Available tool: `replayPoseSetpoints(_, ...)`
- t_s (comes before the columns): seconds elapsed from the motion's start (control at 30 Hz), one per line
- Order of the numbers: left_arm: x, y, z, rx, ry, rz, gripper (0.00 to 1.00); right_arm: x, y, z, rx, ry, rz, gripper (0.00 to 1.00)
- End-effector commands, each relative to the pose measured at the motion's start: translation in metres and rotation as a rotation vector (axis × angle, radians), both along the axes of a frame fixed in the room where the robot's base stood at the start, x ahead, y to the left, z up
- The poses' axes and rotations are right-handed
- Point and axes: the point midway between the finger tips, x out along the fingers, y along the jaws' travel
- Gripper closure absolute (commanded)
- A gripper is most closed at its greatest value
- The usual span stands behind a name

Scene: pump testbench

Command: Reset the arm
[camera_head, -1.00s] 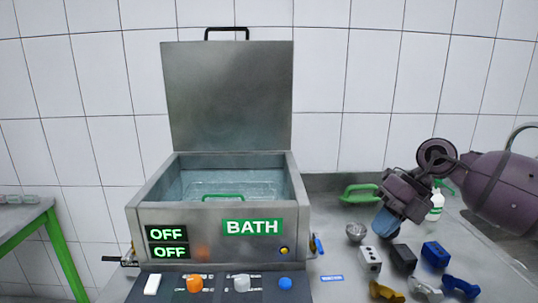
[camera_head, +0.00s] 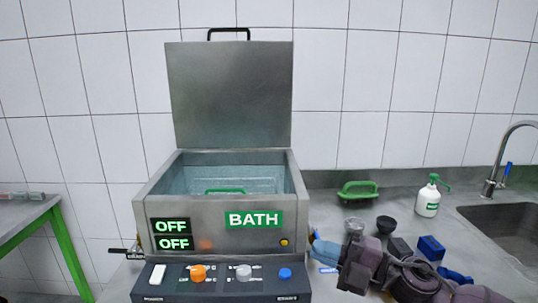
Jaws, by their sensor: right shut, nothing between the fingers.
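My right arm comes in from the lower right. Its gripper (camera_head: 322,250) has blue fingers that are shut and empty, pointing left beside the lower right side of the metal bath (camera_head: 212,215). I cannot tell whether the fingertips touch the bath's side. The bath's lid (camera_head: 230,95) stands open, and a green handle (camera_head: 225,191) shows inside. Both displays on its front (camera_head: 171,235) read OFF. My left gripper is not in view.

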Motion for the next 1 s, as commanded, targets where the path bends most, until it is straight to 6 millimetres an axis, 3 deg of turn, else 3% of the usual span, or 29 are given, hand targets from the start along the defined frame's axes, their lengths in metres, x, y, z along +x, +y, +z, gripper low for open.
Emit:
replayPoseSetpoints(0.27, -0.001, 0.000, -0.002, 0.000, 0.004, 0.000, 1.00, -0.003, -0.042, -0.028, 0.356, 0.284, -0.450, 1.00)
replayPoseSetpoints(0.53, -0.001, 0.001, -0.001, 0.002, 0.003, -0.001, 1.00, -0.034, -0.109, -0.097, 0.536, 0.665, -0.920, 1.00)
replayPoseSetpoints(0.67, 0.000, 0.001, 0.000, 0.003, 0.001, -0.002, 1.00, -0.069, -0.138, -0.140, 0.564, 0.882, -1.135, 1.00)
replayPoseSetpoints(0.8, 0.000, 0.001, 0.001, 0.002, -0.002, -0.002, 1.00, -0.121, -0.162, -0.185, 0.558, 1.138, -1.347, 1.00)
replayPoseSetpoints(1.0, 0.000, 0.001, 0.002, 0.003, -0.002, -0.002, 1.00, -0.195, -0.177, -0.225, 0.500, 1.446, -1.550, 1.00)
